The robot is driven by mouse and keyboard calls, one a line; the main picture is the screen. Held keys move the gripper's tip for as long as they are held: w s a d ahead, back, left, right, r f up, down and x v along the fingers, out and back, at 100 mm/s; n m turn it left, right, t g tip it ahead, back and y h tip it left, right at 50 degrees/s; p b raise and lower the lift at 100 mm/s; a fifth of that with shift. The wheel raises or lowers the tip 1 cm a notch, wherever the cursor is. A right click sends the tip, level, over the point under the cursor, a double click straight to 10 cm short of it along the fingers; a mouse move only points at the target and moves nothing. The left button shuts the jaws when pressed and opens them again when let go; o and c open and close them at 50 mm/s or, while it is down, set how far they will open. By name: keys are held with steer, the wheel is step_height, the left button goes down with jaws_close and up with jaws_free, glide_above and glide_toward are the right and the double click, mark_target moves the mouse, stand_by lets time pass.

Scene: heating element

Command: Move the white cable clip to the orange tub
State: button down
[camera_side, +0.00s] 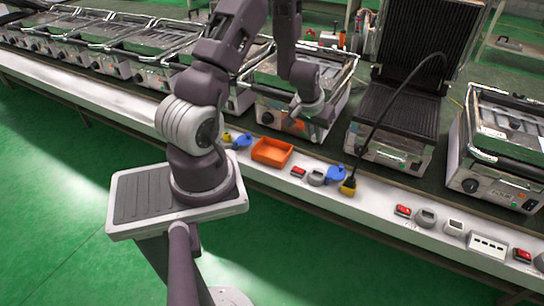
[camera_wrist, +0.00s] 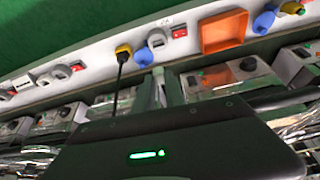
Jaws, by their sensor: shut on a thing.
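The orange tub (camera_side: 272,152) sits on the white ledge in front of the grills, and looks empty. It also shows at the upper right in the wrist view (camera_wrist: 223,34). My gripper (camera_side: 295,106) hangs in the air above and behind the tub, slightly to its right in the side view. In the wrist view its fingers (camera_wrist: 158,84) are close together, shut on a small pale piece (camera_wrist: 158,74) that seems to be the white cable clip. The fingers hide much of it. In the side view the clip is too small to make out.
On the ledge right of the tub are a red switch (camera_side: 298,171), a grey fitting (camera_side: 317,177), a blue connector (camera_side: 336,174) and a yellow plug (camera_side: 349,186) with a black cable. Another blue connector (camera_side: 243,140) is left of the tub. Contact grills (camera_side: 390,125) line the bench behind.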

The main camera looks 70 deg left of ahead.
steer(key=s+a+f+n+g+y, duration=0.1)
steer(key=s+a+f+n+g, duration=0.15)
steer(key=s+f+n, duration=0.5)
steer(key=s+a+f+n+g+y, duration=0.1)
steer(key=s+a+f+n, duration=0.25)
steer(key=s+f, duration=0.75)
steer(key=r, duration=0.1)
glide_above(272, 155)
steer(key=d, duration=0.2)
steer(key=shift+m, duration=0.4)
steer(key=f, duration=0.6)
steer(key=shift+a+f, duration=0.2)
steer(key=shift+f, duration=0.15)
steer(key=c, duration=1.4)
jaws_free()
